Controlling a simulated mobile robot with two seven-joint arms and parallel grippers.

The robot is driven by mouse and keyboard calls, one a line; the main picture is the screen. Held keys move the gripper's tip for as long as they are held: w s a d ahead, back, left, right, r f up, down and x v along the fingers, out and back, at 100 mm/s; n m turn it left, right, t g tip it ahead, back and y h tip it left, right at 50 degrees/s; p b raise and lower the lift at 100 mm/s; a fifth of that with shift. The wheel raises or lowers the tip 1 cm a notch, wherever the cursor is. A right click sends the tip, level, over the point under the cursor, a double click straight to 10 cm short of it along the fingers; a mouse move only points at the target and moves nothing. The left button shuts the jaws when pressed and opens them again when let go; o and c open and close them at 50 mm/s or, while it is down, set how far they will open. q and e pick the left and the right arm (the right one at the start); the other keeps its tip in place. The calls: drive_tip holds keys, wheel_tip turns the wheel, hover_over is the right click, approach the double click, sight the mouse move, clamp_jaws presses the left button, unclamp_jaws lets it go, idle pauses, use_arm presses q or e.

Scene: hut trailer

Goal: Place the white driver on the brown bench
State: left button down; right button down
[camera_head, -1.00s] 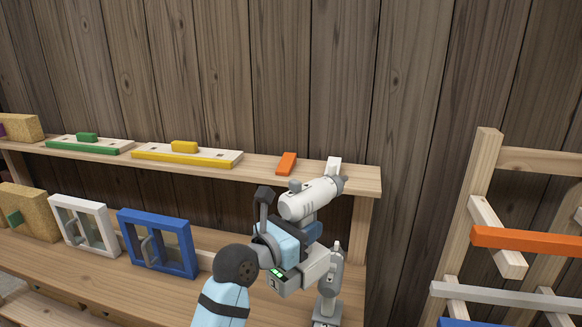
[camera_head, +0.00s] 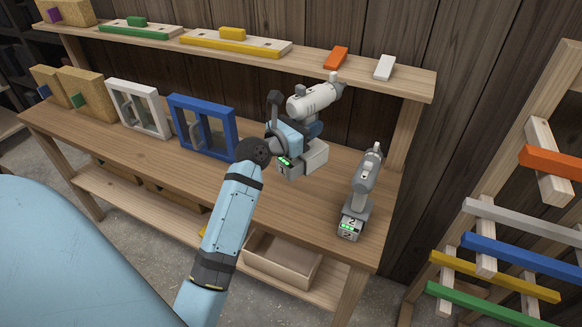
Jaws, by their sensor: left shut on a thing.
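The white driver (camera_head: 315,98) is upright above the right part of the brown bench (camera_head: 265,185), its nose pointing right, toward the shelf. My left gripper (camera_head: 290,134) is shut on its handle, and the fingers are partly hidden. I cannot tell whether the driver's battery base touches the bench top. My right gripper is not in view.
A grey driver (camera_head: 366,175) stands on the bench to the right. A blue-framed window (camera_head: 203,127) and a white-framed window (camera_head: 138,108) stand to the left. A shelf (camera_head: 350,80) with colored blocks runs behind. A rack (camera_head: 510,215) stands at right.

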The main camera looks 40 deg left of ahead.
use_arm(q)
wheel_tip(320, 180, down, 18)
drive_tip(key=b, duration=0.4)
drive_tip(key=shift+r, duration=0.15)
drive_tip(key=c, duration=0.7)
unclamp_jaws()
drive_tip(key=shift+f, duration=0.2)
drive_tip(key=shift+s, duration=0.1)
drive_tip(key=shift+r, duration=0.1)
